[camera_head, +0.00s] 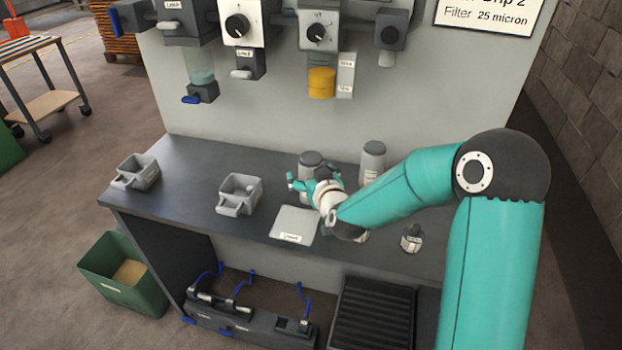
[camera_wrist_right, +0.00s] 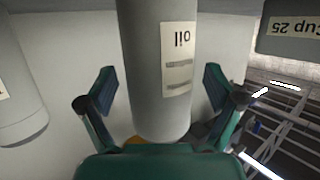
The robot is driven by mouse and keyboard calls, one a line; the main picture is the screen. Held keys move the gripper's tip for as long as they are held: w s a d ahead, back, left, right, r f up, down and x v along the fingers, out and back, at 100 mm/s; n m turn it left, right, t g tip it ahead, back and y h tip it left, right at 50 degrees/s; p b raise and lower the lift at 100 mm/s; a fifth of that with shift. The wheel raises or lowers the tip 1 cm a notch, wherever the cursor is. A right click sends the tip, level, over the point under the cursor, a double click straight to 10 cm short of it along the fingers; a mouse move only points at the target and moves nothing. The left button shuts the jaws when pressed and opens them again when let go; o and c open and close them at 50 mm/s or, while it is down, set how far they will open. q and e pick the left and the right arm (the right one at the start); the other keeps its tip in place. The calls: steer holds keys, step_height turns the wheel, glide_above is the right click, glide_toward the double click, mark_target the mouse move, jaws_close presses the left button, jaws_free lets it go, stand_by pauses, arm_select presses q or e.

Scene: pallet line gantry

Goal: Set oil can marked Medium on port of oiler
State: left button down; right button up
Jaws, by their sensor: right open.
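My right gripper (camera_head: 304,183) reaches over the bench to a grey cylindrical can (camera_head: 310,158). In the right wrist view its two fingers (camera_wrist_right: 158,88) stand open on either side of a grey can (camera_wrist_right: 140,60), apart from it. That can has a label reading "oil" upside down; I cannot read a grade on it. A second grey can (camera_head: 373,160) stands to the right on the bench. The wall unit has a yellow-filled bowl (camera_head: 321,83) with a label strip beside it, which may be the oiler. I cannot make out its port. My left gripper is not in view.
Two grey trays (camera_head: 136,172) (camera_head: 228,208) and a pale labelled plate (camera_head: 294,225) lie on the bench. A small dark-labelled bottle (camera_head: 411,238) stands near the front right. Wall units with knobs (camera_head: 237,26) overhang the bench. A green bin (camera_head: 110,280) stands on the floor.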

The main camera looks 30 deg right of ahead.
steer(key=shift+r, duration=0.1)
steer(key=c, duration=1.7)
